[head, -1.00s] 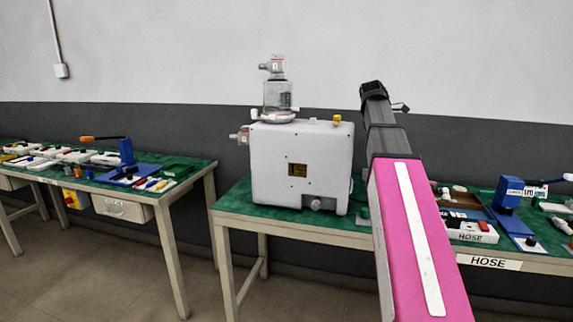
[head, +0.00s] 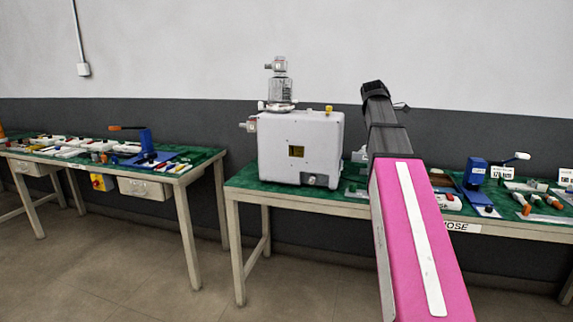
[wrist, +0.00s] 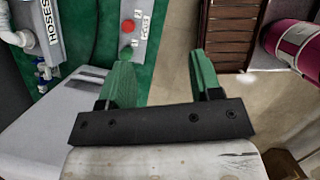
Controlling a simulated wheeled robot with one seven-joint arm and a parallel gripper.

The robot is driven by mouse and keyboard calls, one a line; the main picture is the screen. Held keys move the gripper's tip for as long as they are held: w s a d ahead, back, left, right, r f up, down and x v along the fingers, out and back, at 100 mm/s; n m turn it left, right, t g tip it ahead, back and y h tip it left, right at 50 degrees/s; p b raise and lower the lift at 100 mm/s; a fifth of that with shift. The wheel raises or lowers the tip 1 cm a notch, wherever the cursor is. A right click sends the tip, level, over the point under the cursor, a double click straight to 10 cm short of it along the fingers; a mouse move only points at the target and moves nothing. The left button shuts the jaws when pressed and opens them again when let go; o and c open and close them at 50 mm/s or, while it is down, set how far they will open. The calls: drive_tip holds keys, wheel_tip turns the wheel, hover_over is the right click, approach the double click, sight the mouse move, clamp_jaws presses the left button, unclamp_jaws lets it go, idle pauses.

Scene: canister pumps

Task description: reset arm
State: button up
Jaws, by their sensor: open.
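My gripper (wrist: 158,72) shows in the wrist view with its two green fingers spread apart. Nothing is between them. Behind the fingers are a green surface and a light panel with a red and a green button (wrist: 128,38). I cannot tell how far the fingers are from these. In the head view my pink and black arm (head: 405,210) rises in front of the right bench, and I cannot make out the gripper there. A grey canister pump (head: 325,150) with a clear jar on top stands upright on that bench, left of my arm and apart from it in the picture.
The right bench (head: 340,207) has a green top and carries tools and a blue device (head: 475,172) right of my arm. A left bench (head: 190,175) holds several small parts. Floor shows between the benches. A brown slatted thing (wrist: 230,35) lies right of the gripper in the wrist view.

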drive_tip(key=s+a+f+m, duration=0.1)
drive_tip(key=a+f+m, duration=0.3)
drive_tip(key=f, duration=1.2)
drive_tip(key=s+a+f+m+y, duration=0.1)
drive_tip(key=s+a+f+m, duration=0.2)
drive_tip(key=f, duration=0.7)
drive_tip(key=s+a+f+m+y, duration=0.1)
drive_tip(key=s+a+f+m, duration=0.3)
drive_tip(key=s+f+m, duration=0.3)
drive_tip(key=s+a+f+m+y, duration=0.1)
drive_tip(key=s+a+f+m, duration=0.3)
drive_tip(key=f, duration=1)
drive_tip(key=s+m, duration=0.1)
drive_tip(key=s, duration=0.2)
drive_tip(key=shift+a+f+y, duration=0.15)
drive_tip(key=shift+f+y, duration=0.15)
drive_tip(key=shift+f, duration=0.1)
drive_tip(key=shift+o, duration=0.3)
